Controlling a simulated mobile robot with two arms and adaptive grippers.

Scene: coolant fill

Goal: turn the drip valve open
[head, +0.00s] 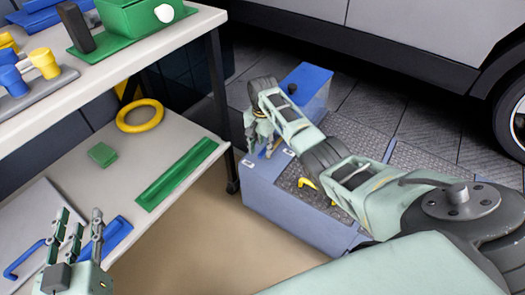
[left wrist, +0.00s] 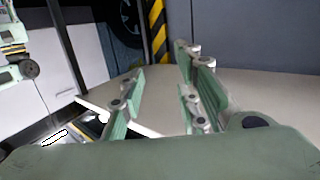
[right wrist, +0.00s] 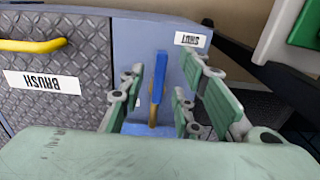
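The drip valve shows in the right wrist view as an upright blue lever (right wrist: 158,84) with a brass-coloured part below it, on the face of a blue-grey cabinet (right wrist: 193,62). My right gripper (right wrist: 158,92) is open, with its fingers on both sides of the lever and gaps visible. An upside-down label (right wrist: 190,40) that seems to read SHUT is beyond the lever's top, to the right. In the head view my right gripper (head: 262,140) is at the cabinet's left end, and the valve is hard to make out. My left gripper (head: 78,228) is open and empty by the lower shelf.
The cabinet has a treadplate panel with a yellow handle (right wrist: 35,45) and a BRUSH label (right wrist: 42,82). The shelf (head: 115,185) holds a yellow ring (head: 140,116), a green strip (head: 178,172) and a green block (head: 102,154). A grey vehicle (head: 400,40) stands behind. Tan floor is clear in front.

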